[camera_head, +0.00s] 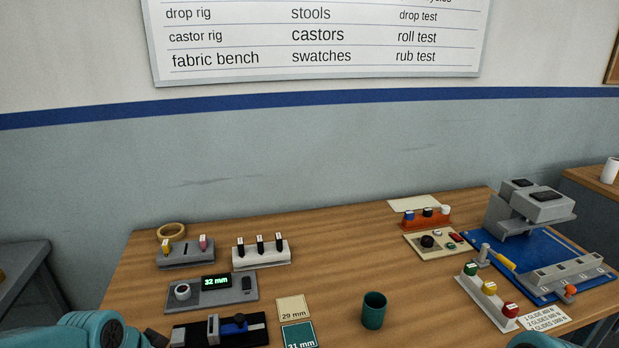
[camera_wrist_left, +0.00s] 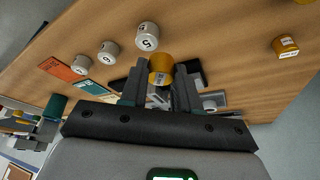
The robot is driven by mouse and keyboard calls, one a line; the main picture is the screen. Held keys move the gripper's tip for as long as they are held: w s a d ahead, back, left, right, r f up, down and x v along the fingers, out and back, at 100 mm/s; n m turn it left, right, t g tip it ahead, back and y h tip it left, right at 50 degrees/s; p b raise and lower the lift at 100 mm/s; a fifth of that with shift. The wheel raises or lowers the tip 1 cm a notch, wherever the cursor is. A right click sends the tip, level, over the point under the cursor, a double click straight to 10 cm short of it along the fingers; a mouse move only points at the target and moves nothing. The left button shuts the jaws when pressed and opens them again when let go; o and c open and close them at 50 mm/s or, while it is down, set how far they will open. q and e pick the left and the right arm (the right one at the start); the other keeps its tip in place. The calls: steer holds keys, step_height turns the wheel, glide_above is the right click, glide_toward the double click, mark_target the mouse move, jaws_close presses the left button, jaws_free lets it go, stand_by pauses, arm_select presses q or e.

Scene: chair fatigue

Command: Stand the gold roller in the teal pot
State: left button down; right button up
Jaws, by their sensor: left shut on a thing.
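The teal pot (camera_head: 374,310) stands upright on the wooden table, right of the square cards, and its open top shows dark and empty. It also shows in the left wrist view (camera_wrist_left: 55,107), at the left. My left gripper (camera_wrist_left: 160,74) is shut on a gold roller (camera_wrist_left: 161,66), which has a small label on its side. In the head view only my left arm shows at the bottom left corner, apart from the pot; the roller is out of that view. My right gripper is out of view.
Pale numbered rollers (camera_wrist_left: 147,36) and another gold roller (camera_wrist_left: 285,45) are on the table. A gauge reading 32 mm (camera_head: 215,290) and peg racks (camera_head: 262,252) stand at left. A blue-based rig (camera_head: 540,262) and a button strip (camera_head: 489,296) stand at right. Table behind the pot is clear.

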arm_select(q)
steer(key=d+n, duration=0.1)
steer(key=d, duration=0.1)
steer(key=d+n+y+p, duration=0.1)
steer(key=d, duration=0.1)
steer(key=d+f+n+p, duration=0.1)
steer(key=d+n, duration=0.1)
steer(key=shift+w+y, duration=0.3)
steer(key=shift+w, duration=0.05)
steer(key=shift+d+n, duration=0.3)
